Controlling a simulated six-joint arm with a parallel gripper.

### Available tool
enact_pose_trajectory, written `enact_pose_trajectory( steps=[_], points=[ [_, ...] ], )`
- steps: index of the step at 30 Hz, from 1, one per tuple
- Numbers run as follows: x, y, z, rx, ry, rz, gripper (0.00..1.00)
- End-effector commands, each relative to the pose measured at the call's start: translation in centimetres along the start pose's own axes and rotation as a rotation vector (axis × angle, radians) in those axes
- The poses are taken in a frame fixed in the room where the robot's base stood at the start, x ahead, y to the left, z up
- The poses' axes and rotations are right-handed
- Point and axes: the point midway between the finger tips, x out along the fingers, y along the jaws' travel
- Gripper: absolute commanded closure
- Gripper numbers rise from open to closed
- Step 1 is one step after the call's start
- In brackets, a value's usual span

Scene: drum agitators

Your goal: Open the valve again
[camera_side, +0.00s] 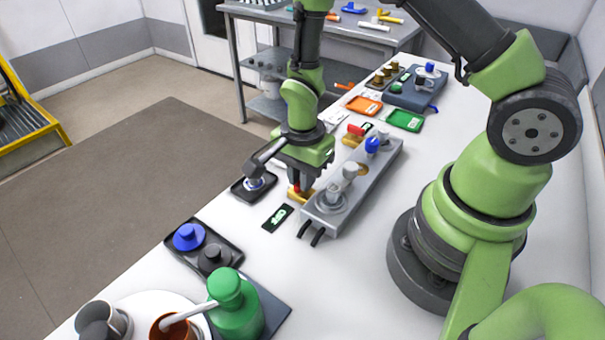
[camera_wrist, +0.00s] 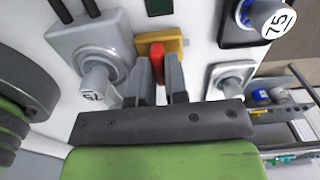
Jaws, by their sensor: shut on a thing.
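A yellow valve body (camera_side: 303,196) with a red lever (camera_side: 296,188) sits by the left edge of the grey manifold block (camera_side: 375,178). In the wrist view the yellow body (camera_wrist: 174,44) is at top centre, and the red lever (camera_wrist: 157,62) points down between my fingers. My gripper (camera_wrist: 160,84) is shut on the red lever; in the side view the gripper (camera_side: 299,184) points down over this valve and hides part of it. A second yellow valve (camera_side: 352,139) with a red lever (camera_side: 356,129) stands farther back along the block.
A small black tray with a gauge (camera_side: 254,183) and a black label (camera_side: 277,217) lie close by.

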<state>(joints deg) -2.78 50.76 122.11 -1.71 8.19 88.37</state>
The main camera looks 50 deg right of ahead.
Motion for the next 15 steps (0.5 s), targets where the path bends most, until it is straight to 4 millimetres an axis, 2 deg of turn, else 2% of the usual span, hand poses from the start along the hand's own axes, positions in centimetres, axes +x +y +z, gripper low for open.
enact_pose_trajectory(
  steps=[8,15],
  points=[
    [-0.05,-0.04,0.0,-0.165,0.001,-0.001,1.0],
    [-0.06,-0.04,0.01,-0.387,0.001,-0.001,1.0]
  ],
)
